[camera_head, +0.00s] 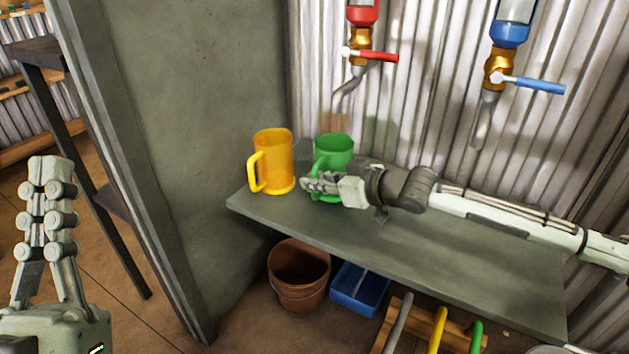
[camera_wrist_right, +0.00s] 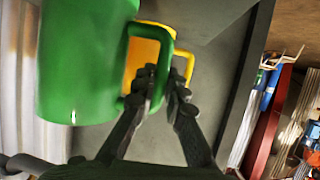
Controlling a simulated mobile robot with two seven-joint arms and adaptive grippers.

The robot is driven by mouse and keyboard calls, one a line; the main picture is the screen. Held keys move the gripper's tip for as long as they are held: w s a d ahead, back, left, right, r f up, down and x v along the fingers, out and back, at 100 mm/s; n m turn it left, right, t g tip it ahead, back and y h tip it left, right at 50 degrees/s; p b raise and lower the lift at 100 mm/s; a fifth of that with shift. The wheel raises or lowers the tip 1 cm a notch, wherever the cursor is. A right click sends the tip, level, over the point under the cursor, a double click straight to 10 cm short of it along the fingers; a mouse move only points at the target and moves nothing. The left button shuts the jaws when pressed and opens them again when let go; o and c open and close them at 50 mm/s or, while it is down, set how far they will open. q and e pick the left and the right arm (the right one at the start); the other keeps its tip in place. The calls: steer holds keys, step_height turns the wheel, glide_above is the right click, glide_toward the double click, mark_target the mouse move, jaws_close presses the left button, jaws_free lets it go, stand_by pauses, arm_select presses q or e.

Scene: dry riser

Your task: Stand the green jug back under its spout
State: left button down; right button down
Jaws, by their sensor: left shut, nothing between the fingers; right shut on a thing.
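The green jug (camera_head: 334,147) is upright over the grey shelf, just right of the yellow jug. My right gripper (camera_head: 322,184) is shut on its handle, on the near side, and hides part of its lower body. I cannot tell whether its base touches the shelf. In the right wrist view the green jug (camera_wrist_right: 80,60) fills the upper left, with its handle at the fingertips (camera_wrist_right: 162,85). A red-handled tap's spout (camera_head: 345,92) hangs above and behind the jug in the picture. No green tap shows. My left gripper (camera_head: 48,165) is shut and empty at the far left.
The yellow jug (camera_head: 273,165) stands close by on the shelf (camera_head: 430,250); it also shows in the wrist view (camera_wrist_right: 143,62). A blue-handled tap (camera_head: 495,75) hangs further right. A grey partition (camera_head: 200,130) bounds the left. A pot (camera_head: 298,275) and blue tray (camera_head: 358,290) sit below.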

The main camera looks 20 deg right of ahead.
steer(key=shift+f, duration=0.4)
stand_by(0.4)
steer(key=c, duration=1.5)
jaws_free()
steer(key=v, duration=1.2)
